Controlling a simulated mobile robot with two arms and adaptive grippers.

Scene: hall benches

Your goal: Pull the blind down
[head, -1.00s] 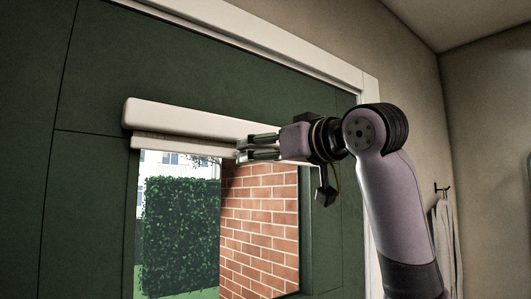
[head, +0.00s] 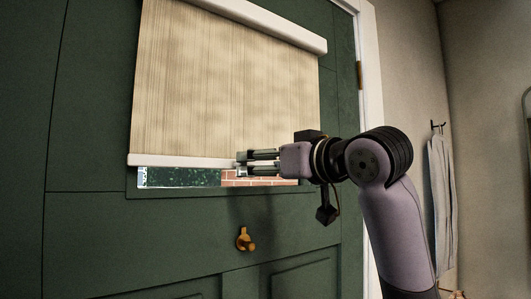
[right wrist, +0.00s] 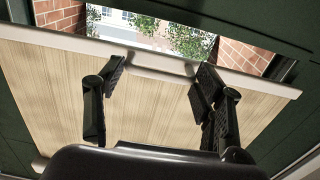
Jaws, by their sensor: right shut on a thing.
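The blind (head: 225,85) is a beige, streaked sheet hanging from a white top casing (head: 270,25) on the green door. It covers most of the door's window. Its white bottom bar (head: 180,161) is low, with a thin strip of window (head: 185,177) showing beneath it. My right gripper (head: 240,163) is shut on the bottom bar toward its right part. In the right wrist view the fingers (right wrist: 162,75) stand on either side of a raised middle part of the bar (right wrist: 158,63). My left gripper is out of view.
A brass hook (head: 244,240) sticks out of the green door (head: 90,230) below the window. The white door frame (head: 366,90) runs along the right. A pale towel (head: 440,190) hangs on the wall farther right.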

